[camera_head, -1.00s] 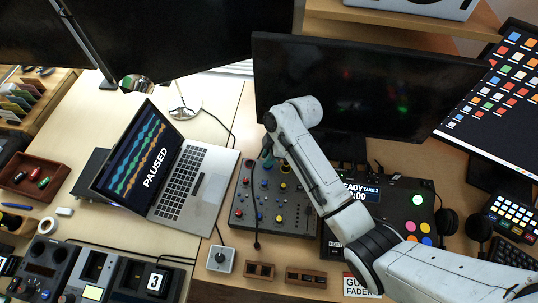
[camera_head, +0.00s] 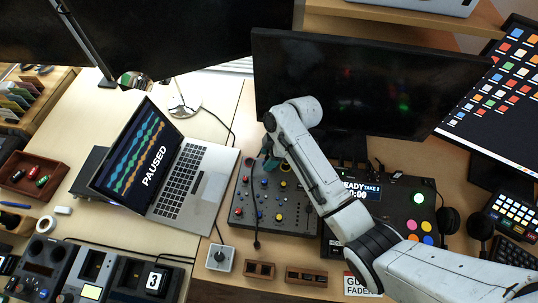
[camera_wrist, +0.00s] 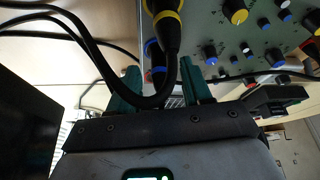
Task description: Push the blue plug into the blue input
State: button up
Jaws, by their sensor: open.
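The grey mixer panel (camera_head: 270,218) lies on the desk in the head view. My gripper (camera_head: 269,158) is at its far left edge, partly hidden behind my arm. In the wrist view my gripper (camera_wrist: 160,68) has its two green fingers apart. A dark plug with blue rings, the blue plug (camera_wrist: 157,71), shows between them, partly covered by a looping black cable. I cannot tell whether the fingers touch it. A yellow-ringed plug (camera_wrist: 166,18) is just above it. The blue input is hidden or not distinguishable.
Black cables (camera_wrist: 88,45) loop close to my fingers. Several knobs (camera_wrist: 235,12) stand on the panel to the right. In the head view a dark monitor (camera_head: 390,85) stands behind, an open laptop (camera_head: 165,170) left, and a black console (camera_head: 405,200) right.

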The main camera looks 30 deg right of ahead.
jog(key=v, duration=1)
jog(key=shift+d+r+b, duration=0.15)
jog(key=shift+r+b, duration=0.25)
jog(key=shift+s, duration=0.1)
